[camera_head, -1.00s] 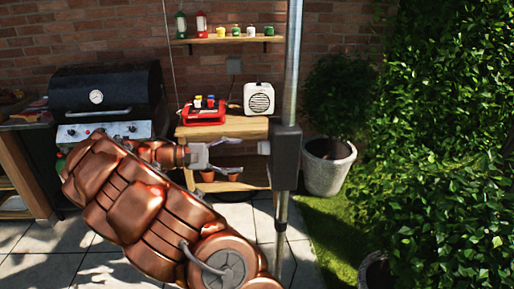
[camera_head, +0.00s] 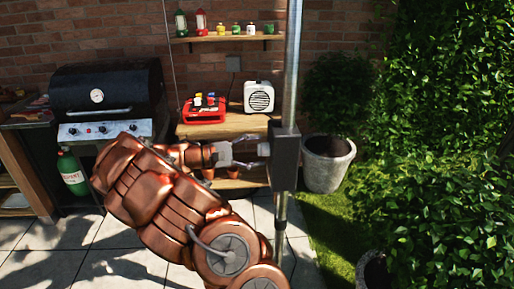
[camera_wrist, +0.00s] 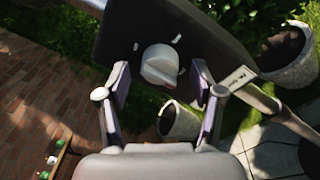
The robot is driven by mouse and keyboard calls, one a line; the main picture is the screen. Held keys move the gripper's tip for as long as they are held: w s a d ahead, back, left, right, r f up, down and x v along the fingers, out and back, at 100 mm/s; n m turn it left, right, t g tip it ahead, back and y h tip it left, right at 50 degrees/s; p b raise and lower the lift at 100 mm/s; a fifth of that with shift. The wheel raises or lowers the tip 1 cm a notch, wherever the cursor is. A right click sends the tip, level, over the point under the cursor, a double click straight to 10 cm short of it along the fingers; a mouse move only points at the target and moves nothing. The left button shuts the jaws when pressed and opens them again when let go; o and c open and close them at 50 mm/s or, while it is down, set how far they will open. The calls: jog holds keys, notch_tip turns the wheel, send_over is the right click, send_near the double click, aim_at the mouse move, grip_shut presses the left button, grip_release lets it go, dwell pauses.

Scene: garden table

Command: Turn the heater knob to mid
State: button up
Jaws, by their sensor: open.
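The heater knob (camera_wrist: 160,65) is a round white knob on the face of a dark control box, seen in the wrist view between and just beyond my fingertips. Pale marks show on the box face around it. The dark box (camera_head: 285,158) is fixed to a metal pole in the head view, where the knob (camera_head: 263,149) shows at its left side. My gripper (camera_head: 245,153) points right at the knob. In the wrist view my gripper (camera_wrist: 160,88) is open, with one finger on each side of the knob and gaps visible. Whether a finger touches it is unclear.
The metal pole (camera_head: 293,65) rises beside my arm. Behind stand a wooden table (camera_head: 225,130) with a red case (camera_head: 204,109) and white heater-like box (camera_head: 258,97), and a black grill (camera_head: 105,88).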

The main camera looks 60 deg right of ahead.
jog(key=shift+s+d, duration=0.2)
jog(key=shift+c, duration=0.4)
jog(key=c, duration=1.1)
jog(key=shift+n+p, duration=0.4)
jog(key=shift+n, duration=0.2)
jog(key=o, duration=1.2)
